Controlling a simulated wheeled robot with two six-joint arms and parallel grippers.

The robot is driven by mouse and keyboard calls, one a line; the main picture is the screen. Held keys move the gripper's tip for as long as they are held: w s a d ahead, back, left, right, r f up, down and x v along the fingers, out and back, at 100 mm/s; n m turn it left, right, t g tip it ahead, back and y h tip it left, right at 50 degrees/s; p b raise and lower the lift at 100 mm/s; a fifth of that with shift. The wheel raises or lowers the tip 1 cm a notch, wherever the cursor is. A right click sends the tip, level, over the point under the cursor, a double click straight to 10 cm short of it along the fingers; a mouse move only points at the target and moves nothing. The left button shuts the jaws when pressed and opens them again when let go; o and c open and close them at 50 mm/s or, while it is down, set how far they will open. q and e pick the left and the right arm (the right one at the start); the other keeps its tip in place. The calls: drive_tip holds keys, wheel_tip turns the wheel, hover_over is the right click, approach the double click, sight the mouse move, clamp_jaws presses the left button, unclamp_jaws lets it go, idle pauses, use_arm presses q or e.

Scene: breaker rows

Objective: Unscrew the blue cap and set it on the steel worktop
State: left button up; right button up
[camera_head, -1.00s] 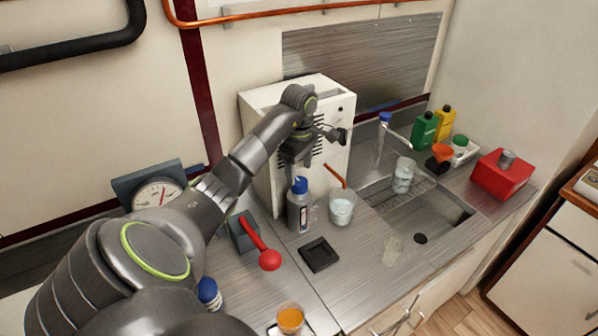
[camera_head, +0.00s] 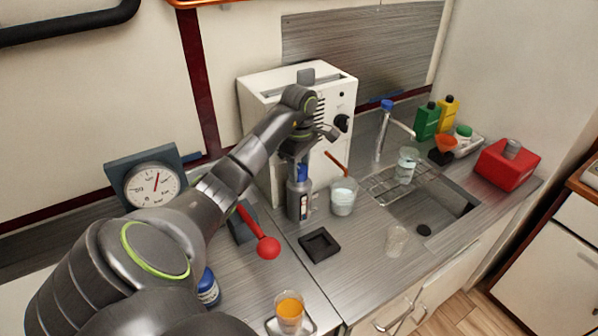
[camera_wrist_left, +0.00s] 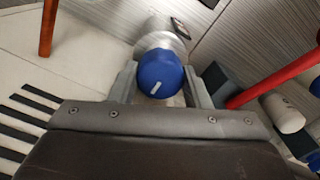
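A grey bottle (camera_head: 299,205) with a blue cap (camera_head: 302,173) stands upright on the steel worktop (camera_head: 366,270), in front of the white box-shaped machine. My left gripper (camera_head: 299,160) points down at the cap from directly above. In the left wrist view the blue cap (camera_wrist_left: 160,74) with its white mark sits between the two fingertips (camera_wrist_left: 161,85). The fingers are apart, one on each side of the cap, and do not look closed on it. The cap still sits on the bottle. My right gripper is not in view.
A glass beaker with a stirrer (camera_head: 343,196) stands close to the bottle's right. The white machine (camera_head: 262,92) is close behind. Bare worktop lies right of the tray, before the sink (camera_head: 452,204).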

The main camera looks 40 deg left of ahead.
use_arm(q)
drive_tip(key=shift+c, duration=0.8)
drive_tip(key=n, duration=0.7)
drive_tip(key=shift+w+d+p, duration=0.15)
drive_tip(key=shift+d+p, duration=0.05)
drive_tip(key=shift+p, duration=0.2)
drive_tip(key=n, duration=0.3)
drive_tip(key=shift+n, duration=0.4)
drive_tip(key=n+p, duration=0.1)
drive_tip(key=n, duration=0.2)
drive_tip(key=shift+a+f, duration=0.1)
drive_tip(key=shift+a, duration=0.1)
drive_tip(key=shift+o, duration=0.6)
drive_tip(key=shift+d+n+p, duration=0.2)
drive_tip(key=shift+n+p, duration=0.15)
drive_tip(key=shift+n, duration=0.85)
drive_tip(key=shift+o, duration=0.3)
drive_tip(key=shift+n, duration=0.6)
